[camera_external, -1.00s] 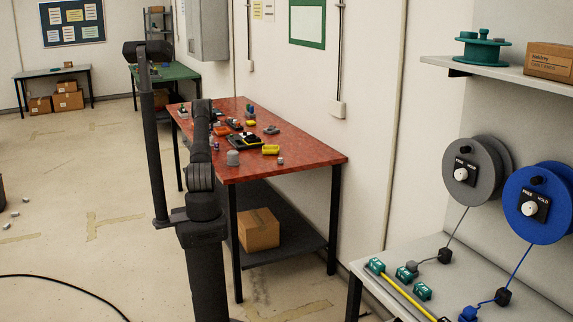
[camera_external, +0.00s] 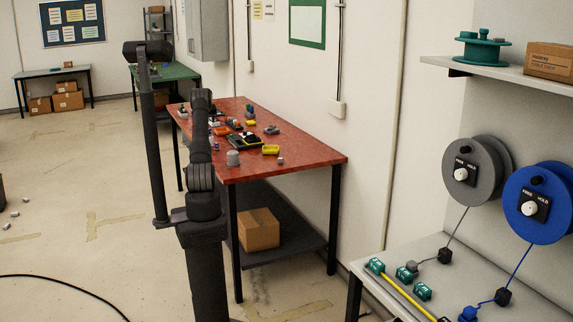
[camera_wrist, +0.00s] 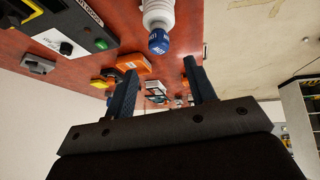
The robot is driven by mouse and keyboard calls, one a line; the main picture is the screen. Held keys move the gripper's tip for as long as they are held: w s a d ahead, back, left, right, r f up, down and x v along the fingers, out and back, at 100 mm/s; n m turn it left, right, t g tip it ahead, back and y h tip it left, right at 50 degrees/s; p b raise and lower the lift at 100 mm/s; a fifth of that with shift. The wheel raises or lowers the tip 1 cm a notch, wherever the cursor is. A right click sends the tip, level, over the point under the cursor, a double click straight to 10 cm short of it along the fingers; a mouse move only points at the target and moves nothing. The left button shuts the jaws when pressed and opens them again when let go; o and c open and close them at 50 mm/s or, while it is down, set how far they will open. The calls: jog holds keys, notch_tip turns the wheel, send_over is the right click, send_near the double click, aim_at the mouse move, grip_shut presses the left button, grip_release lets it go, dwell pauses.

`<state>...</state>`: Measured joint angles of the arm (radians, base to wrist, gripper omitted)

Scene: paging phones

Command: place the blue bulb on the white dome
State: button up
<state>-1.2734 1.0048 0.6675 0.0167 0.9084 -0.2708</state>
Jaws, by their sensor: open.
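My gripper (camera_wrist: 160,66) is open in the wrist view, its two dark fingers apart with nothing held between them. A blue piece with white lettering (camera_wrist: 159,42), probably the blue bulb, sits at the end of a white ribbed body (camera_wrist: 158,13). It appears just beyond the fingertips, in line with the gap, and I see no contact. In the external view a pale grey-white dome (camera_external: 232,158) stands near the front left edge of the red table (camera_external: 305,157). I cannot make it out in the wrist view. My arm hides the gripper in the external view.
A dark panel with a black knob (camera_wrist: 66,47), an orange block (camera_wrist: 134,63) and a yellow piece (camera_wrist: 99,84) lie near the gripper. The table's right end is mostly clear.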

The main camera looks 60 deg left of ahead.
jog(key=v, duration=0.5)
jog(key=shift+f, duration=0.1)
jog(key=x, duration=1.2)
dwell(0.5)
